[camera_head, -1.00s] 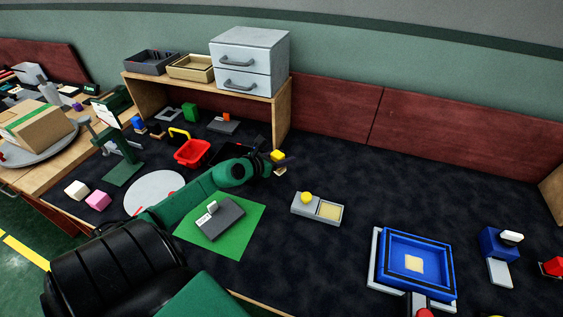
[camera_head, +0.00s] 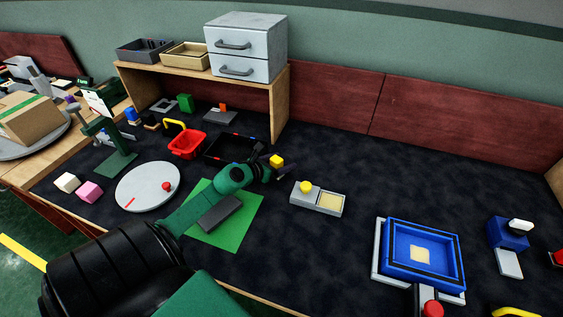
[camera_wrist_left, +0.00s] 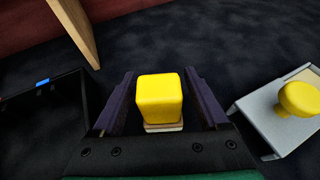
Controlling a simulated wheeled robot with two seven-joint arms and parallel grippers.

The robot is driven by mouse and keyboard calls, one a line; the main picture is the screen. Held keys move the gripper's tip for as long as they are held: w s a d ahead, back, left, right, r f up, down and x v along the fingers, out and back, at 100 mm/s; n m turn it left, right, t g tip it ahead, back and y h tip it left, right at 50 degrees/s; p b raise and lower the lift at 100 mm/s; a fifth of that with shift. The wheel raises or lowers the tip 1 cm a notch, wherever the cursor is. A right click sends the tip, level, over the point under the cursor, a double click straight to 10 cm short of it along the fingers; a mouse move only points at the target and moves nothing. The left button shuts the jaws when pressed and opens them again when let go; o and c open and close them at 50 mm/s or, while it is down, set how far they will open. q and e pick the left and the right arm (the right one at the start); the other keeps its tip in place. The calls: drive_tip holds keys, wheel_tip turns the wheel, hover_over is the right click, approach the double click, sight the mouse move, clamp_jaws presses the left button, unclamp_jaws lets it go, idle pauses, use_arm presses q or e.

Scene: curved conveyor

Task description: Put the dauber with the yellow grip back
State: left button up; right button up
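The dauber with the yellow grip (camera_head: 277,160) is between the fingers of my left gripper (camera_head: 276,170), in front of the shelf's right leg. In the left wrist view its blocky yellow grip (camera_wrist_left: 160,98) sits between the two dark fingers (camera_wrist_left: 160,104), which look closed on it. A pale base shows just below the grip. I cannot tell whether the base touches the table. A grey holder (camera_head: 318,210) with a round yellow knob (camera_head: 306,187) and a cream pad (camera_head: 330,202) lies right of the gripper. My right gripper is not in view.
A black tray (camera_wrist_left: 60,112) lies left of the gripper. A red basket (camera_head: 186,147), a white disc (camera_head: 140,190) and a green mat (camera_head: 235,232) are to the left. A blue tray (camera_head: 392,263) stands at right. Bare dark table lies behind the grey holder.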

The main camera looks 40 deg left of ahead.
use_arm(q)
drive_tip(key=shift+r, duration=0.2)
drive_tip(key=v, duration=1.2)
drive_tip(key=shift+s, duration=0.1)
